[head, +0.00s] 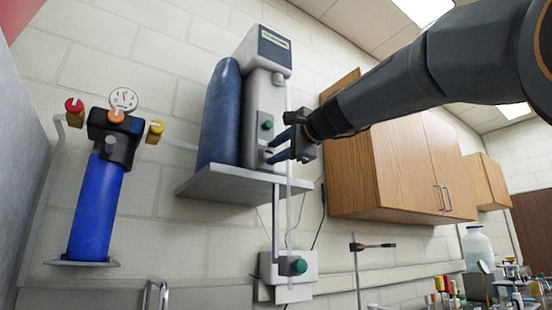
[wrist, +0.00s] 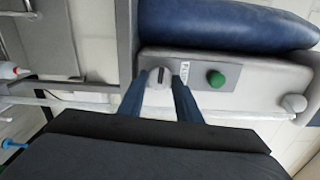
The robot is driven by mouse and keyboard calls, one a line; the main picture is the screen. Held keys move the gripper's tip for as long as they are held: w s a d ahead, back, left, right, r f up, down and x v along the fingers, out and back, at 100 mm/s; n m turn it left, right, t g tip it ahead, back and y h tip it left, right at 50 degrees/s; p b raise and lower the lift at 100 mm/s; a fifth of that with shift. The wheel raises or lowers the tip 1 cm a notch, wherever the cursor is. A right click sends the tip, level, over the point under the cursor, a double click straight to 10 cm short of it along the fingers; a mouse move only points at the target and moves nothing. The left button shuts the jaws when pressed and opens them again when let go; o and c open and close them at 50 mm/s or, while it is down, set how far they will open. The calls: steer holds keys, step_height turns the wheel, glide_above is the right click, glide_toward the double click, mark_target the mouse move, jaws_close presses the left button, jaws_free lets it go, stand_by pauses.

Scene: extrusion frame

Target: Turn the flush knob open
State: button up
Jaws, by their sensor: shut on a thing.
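The flush knob is a small light-grey round knob with a dark pointer bar. It sits on the grey front panel of the wall-mounted unit (head: 264,90), beside a small white label. In the wrist view the knob (wrist: 159,77) lies between the two blue fingers of my gripper (wrist: 161,84), its pointer running roughly up and down the picture. In the head view my gripper (head: 273,150) reaches in from the right and is shut on the knob, which the fingers mostly hide there.
A green button (wrist: 216,79) is close beside the knob on the panel. A dark blue cylinder (head: 220,115) stands left of the unit on a grey shelf (head: 225,187). Wooden cabinets (head: 415,165) hang to the right. A blue filter cylinder (head: 97,205) is at the left.

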steer(key=shift+n, duration=0.5)
steer(key=o, duration=1)
steer(key=shift+b, duration=0.3)
steer(key=b+v, duration=0.1)
steer(key=v, duration=0.6)
steer(key=shift+s+d+b, duration=0.25)
steer(key=shift+s+b, duration=0.1)
steer(key=shift+s+d, duration=0.1)
